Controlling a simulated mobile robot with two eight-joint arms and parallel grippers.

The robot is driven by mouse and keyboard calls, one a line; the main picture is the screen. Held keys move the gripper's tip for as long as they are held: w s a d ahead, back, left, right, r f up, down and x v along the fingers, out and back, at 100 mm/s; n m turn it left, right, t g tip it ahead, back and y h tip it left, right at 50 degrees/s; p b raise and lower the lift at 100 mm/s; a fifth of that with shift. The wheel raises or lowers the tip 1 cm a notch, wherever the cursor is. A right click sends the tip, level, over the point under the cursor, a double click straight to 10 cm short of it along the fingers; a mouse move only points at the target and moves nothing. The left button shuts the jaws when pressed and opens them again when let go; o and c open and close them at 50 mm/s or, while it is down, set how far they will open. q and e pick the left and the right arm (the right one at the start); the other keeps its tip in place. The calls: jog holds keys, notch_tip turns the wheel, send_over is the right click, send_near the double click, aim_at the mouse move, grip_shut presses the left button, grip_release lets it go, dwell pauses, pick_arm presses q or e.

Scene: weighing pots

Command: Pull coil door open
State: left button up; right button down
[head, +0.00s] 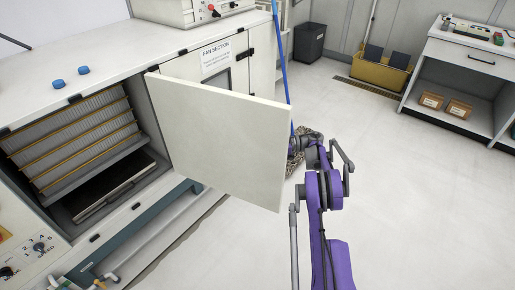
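The coil door (222,140), a plain pale panel, stands swung out wide from the white cabinet. Its hinge side is at the cabinet front beside the fan section panel. The open bay shows the finned coil (72,140) with yellowish rails and a dark tray (115,188) below. My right arm, purple and grey, comes up from the bottom right, and its wrist is at the door's outer edge. The fingers of my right gripper are hidden or too small to make out, so I cannot tell whether they touch the door. My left gripper is out of view.
The fan section door (216,62) is shut. A mop with a blue handle (281,60) stands behind the coil door. A grey bin (309,41), a yellow bucket (380,74) and a white workbench (470,55) are farther back. The floor on the right is clear.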

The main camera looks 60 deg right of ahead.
jog(key=shift+d, duration=0.15)
dwell(0.3)
jog(key=c, duration=1.2)
grip_release()
jog(key=shift+o, duration=0.2)
jog(key=p+v, duration=0.1)
jog(key=v, duration=0.9)
jog(key=shift+s+d, duration=0.2)
jog(key=shift+d, duration=0.1)
